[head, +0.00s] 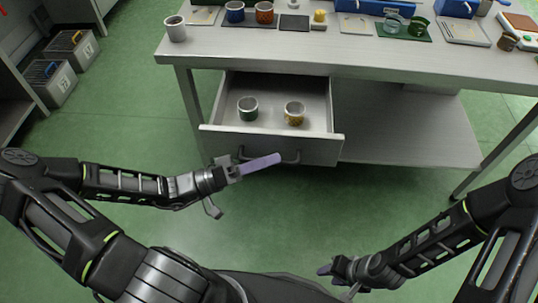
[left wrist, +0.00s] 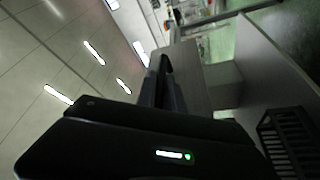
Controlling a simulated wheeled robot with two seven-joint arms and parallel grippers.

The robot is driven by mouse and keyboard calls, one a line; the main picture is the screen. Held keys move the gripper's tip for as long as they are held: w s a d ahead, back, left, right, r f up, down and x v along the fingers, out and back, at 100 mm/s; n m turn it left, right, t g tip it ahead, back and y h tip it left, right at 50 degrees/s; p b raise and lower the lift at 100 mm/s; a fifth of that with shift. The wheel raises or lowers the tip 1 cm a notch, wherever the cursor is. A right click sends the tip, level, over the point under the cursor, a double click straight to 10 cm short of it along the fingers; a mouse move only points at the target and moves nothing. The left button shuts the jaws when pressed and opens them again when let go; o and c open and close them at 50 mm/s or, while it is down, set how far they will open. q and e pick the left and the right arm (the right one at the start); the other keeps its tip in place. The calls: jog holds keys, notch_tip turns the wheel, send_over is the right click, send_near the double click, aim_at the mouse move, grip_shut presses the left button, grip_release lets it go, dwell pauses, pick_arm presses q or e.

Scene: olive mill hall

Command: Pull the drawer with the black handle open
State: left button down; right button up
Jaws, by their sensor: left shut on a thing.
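The drawer (head: 325,149) under the steel table is pulled out, with its inside showing. Its black handle (head: 291,156) runs across the front face and is partly hidden behind my left gripper. My left gripper (head: 258,163) is at the handle, shut on it, with a pale purple finger lying across the bar. In the left wrist view its dark fingers (left wrist: 162,82) are close together; the handle cannot be made out there. My right gripper (head: 335,270) is low at the bottom of the head view, away from the drawer; its jaw gap cannot be made out.
Grey bins (head: 50,84) stand at the left. Green floor is clear before the drawer.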

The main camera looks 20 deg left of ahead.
pick_arm(q)
jog(key=c, duration=1.7)
grip_release()
jog(key=shift+a, duration=0.1)
jog(key=v, duration=0.7)
jog(key=shift+s+a+f, duration=0.1)
jog(key=shift+s+a, duration=0.1)
jog(key=shift+a, duration=0.05)
